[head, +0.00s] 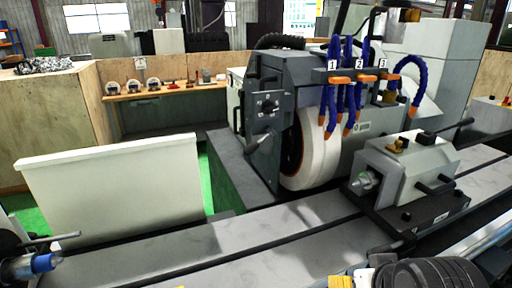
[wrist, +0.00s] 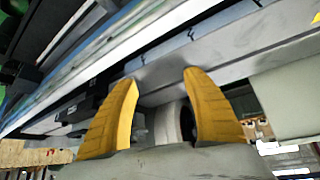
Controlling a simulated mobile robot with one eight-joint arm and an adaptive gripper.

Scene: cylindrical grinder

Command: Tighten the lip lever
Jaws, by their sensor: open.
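My gripper (wrist: 160,82) shows in the wrist view with its two yellow fingers spread apart and nothing between them. In the head view, a yellow finger part (head: 340,282) and the black body of my gripper (head: 430,275) show at the bottom edge, in front of the machine bed. The grey tailstock (head: 410,165) stands on the bed at right. It has a black lever at its upper right (head: 455,126) and a black handle on its front (head: 435,186). I cannot tell which handle is the lip lever. My gripper is apart from all of them.
The large white grinding wheel (head: 318,135) stands behind the bed, with blue coolant hoses (head: 331,90) above it. A blue-tipped part with a grey handle (head: 42,262) is at lower left. The bed's middle (head: 250,240) is clear. A cream panel (head: 110,185) stands at left.

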